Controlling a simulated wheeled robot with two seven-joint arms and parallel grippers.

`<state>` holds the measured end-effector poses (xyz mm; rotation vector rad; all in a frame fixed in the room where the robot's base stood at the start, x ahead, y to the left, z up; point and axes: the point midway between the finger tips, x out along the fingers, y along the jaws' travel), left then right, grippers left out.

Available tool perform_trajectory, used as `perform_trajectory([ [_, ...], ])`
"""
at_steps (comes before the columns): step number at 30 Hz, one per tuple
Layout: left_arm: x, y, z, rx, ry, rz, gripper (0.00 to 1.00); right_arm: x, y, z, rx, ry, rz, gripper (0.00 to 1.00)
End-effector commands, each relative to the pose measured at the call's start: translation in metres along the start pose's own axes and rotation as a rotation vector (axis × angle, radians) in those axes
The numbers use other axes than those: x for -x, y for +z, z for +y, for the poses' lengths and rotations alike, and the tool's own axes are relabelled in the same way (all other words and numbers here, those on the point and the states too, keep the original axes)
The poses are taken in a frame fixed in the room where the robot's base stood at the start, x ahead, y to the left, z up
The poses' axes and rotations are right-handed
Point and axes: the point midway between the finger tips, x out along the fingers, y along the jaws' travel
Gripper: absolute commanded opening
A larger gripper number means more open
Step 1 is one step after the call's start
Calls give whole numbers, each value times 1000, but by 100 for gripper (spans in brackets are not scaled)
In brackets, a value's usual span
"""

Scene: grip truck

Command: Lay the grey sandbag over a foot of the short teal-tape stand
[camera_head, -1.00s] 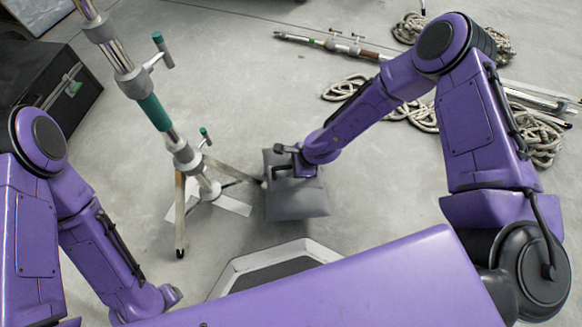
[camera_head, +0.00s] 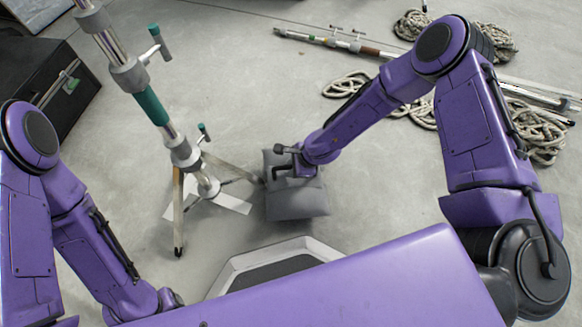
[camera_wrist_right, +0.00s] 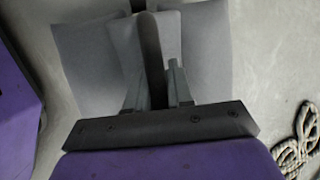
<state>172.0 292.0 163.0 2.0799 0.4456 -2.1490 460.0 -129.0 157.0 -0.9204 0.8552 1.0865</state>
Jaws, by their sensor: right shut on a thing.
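The grey sandbag (camera_head: 298,203) is right of the stand in the head view, its two lobes also filling the top of the right wrist view (camera_wrist_right: 88,55). My right gripper (camera_head: 283,168) is shut on the dark strap (camera_wrist_right: 151,55) along the bag's middle. The stand with teal tape (camera_head: 152,107) stands upright at left centre. One of its feet (camera_head: 232,169) reaches right to the bag's left edge; whether the bag lies over its end or only hangs beside it, I cannot tell. Another foot (camera_head: 178,215) points toward me. My left gripper is out of sight.
White floor tape (camera_head: 235,204) lies under the stand. A black case (camera_head: 60,95) is at far left. Coiled ropes (camera_head: 541,137) and a lying pole (camera_head: 335,43) are at upper right. Open floor (camera_head: 235,95) lies behind the bag.

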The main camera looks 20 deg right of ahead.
Motion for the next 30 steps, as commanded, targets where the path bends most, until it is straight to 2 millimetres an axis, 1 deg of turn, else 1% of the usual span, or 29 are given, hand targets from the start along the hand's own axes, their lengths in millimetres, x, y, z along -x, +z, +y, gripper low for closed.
perform_trajectory([
  [1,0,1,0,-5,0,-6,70,0,2,-2,2,-5,-5,0],
  [14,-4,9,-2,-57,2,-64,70,-8,-1,0,2,-4,-5,0],
  [15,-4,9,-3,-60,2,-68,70,-8,-1,-1,3,-4,-5,28],
  [17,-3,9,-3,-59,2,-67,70,-8,0,0,3,-4,-5,47],
  [18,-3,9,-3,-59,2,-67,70,-8,-1,0,3,-3,-4,51],
  [26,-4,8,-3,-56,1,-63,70,-9,-6,3,-1,3,3,51],
  [29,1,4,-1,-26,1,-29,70,1,-4,2,-1,1,2,51],
  [30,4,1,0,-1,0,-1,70,8,-3,1,0,1,1,51],
])
